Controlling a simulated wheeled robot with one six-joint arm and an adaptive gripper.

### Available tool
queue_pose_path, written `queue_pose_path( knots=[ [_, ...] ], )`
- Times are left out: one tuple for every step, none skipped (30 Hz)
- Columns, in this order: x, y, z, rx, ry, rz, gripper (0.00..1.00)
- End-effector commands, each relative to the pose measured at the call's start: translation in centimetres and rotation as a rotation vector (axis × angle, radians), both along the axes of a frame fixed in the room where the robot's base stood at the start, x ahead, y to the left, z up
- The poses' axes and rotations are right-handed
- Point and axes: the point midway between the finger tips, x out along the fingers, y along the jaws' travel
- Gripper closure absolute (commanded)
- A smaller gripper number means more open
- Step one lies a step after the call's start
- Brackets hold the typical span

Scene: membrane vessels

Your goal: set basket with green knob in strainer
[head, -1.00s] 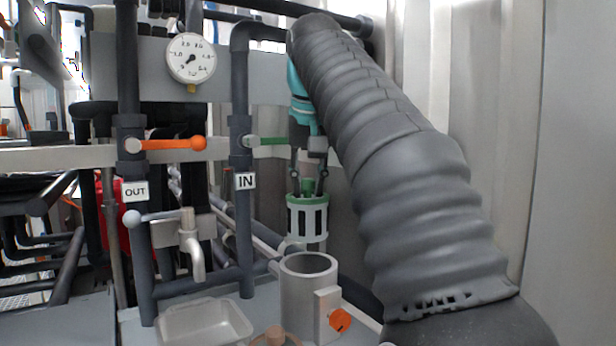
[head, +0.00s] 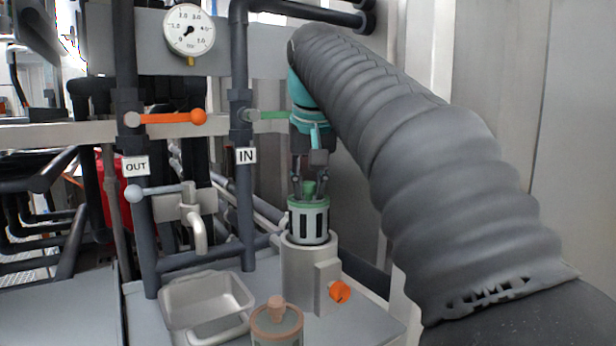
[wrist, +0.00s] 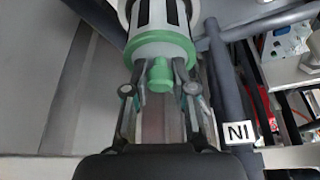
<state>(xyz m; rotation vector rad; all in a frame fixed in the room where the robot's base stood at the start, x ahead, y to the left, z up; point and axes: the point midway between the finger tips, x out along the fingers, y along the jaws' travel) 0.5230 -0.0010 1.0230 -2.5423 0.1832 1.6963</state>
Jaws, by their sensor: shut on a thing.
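The basket with the green knob (head: 308,222) is a pale slotted cylinder with a green rim. It stands upright over the grey strainer (head: 299,275), its lower end at the strainer's mouth; I cannot tell how far it sits inside. My gripper (head: 308,186) points down from above and is shut on the green knob. In the wrist view the gripper's two fingers (wrist: 160,84) pinch the knob (wrist: 160,72), with the basket (wrist: 160,35) beyond it. The strainer is not clearly seen in the wrist view.
A second lidded basket with a brown knob (head: 277,322) stands at the front. A pale open tray (head: 207,308) lies to its left. An orange knob (head: 340,292) sticks out from the strainer's right. The IN pipe (head: 243,200) rises left of the gripper.

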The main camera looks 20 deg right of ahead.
Motion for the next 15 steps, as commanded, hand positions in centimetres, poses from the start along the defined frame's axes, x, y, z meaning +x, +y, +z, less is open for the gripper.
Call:
queue_pose_path(
  knots=[
    [0.0,0.0,-0.2,0.0,0.0,0.0,1.0],
    [0.0,0.0,-0.4,0.0,0.0,0.0,1.0],
    [0.0,0.0,-0.6,0.0,0.0,0.0,1.0],
    [0.0,0.0,-0.8,0.0,0.0,0.0,1.0],
    [0.0,0.0,-0.9,0.0,0.0,0.0,1.0],
    [0.0,0.0,-1.2,0.0,0.001,0.0,1.0],
    [0.0,0.0,-1.3,0.0,0.001,0.0,1.0],
    [0.0,0.0,-1.5,0.0,0.001,0.0,1.0],
    [0.0,0.0,-1.6,0.0,0.0,0.0,1.0],
    [0.0,0.0,-1.8,0.0,-0.001,0.0,1.0],
    [0.0,0.0,-1.9,0.0,0.0,0.0,1.0],
    [0.0,0.0,-2.2,0.0,0.001,0.0,1.0],
    [0.0,0.0,-2.3,0.0,0.0,0.0,1.0],
    [0.0,0.0,-2.4,0.0,-0.001,0.0,1.0],
    [0.0,0.0,-2.6,0.0,-0.001,0.0,1.0]
  ],
)
